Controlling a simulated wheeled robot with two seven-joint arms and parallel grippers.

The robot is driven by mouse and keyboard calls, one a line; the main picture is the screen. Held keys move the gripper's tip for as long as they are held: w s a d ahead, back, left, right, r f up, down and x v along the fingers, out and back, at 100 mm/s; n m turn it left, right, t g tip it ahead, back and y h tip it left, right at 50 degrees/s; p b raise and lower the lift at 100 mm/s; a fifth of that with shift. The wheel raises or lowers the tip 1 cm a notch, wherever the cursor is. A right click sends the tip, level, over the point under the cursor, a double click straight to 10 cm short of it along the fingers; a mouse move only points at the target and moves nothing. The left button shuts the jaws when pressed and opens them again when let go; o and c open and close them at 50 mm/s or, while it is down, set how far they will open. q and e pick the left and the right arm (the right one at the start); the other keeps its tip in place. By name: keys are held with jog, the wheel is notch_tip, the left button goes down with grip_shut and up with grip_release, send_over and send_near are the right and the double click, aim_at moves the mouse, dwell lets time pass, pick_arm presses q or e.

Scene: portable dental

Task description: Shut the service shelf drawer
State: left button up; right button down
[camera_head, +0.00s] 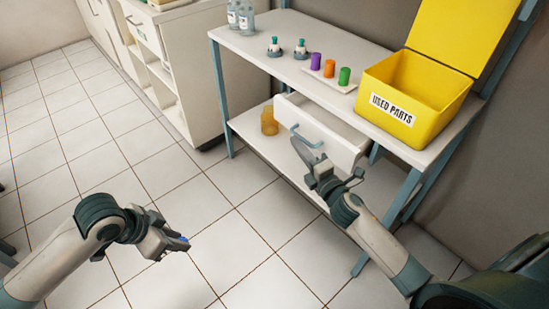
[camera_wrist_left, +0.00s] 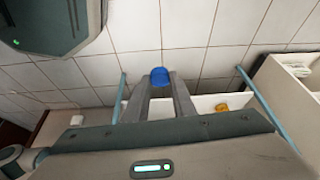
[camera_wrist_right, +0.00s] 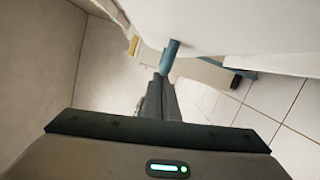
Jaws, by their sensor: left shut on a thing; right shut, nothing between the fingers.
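The service shelf drawer (camera_head: 322,130) is white and stands pulled out part way under the white shelf top. Its blue-grey handle (camera_head: 303,138) is on the front. My right gripper (camera_head: 314,160) is at the drawer front, just below the handle. In the right wrist view its shut fingers (camera_wrist_right: 160,85) point at the handle (camera_wrist_right: 170,54), very close to it; I cannot tell if they touch. My left gripper (camera_head: 180,241) is away over the floor, shut on a small blue object (camera_wrist_left: 159,79). The inside of the drawer is mostly hidden.
On the shelf top (camera_head: 262,52) stand two clear bottles, two small teal-based items, a tray with purple, orange and green cylinders, and a yellow "USED PARTS" box (camera_head: 412,104). An amber jar (camera_head: 269,121) stands on the lower shelf.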

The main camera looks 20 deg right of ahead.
aim_at(318, 133)
pick_arm(q)
jog(key=shift+f, duration=0.25)
pick_arm(e)
jog(key=w+d, duration=0.1)
jog(key=d, duration=0.4)
jog(key=w+d, duration=0.1)
jog(key=d, duration=0.1)
jog(key=shift+w+d, duration=0.25)
jog(key=shift+w, duration=0.1)
pick_arm(q)
jog(key=shift+a, duration=0.1)
pick_arm(e)
jog(key=shift+d+r, duration=0.1)
jog(key=shift+d, duration=0.05)
jog(key=shift+w+d, duration=0.1)
pick_arm(q)
jog(key=shift+s+a, duration=0.1)
jog(key=shift+s, duration=0.05)
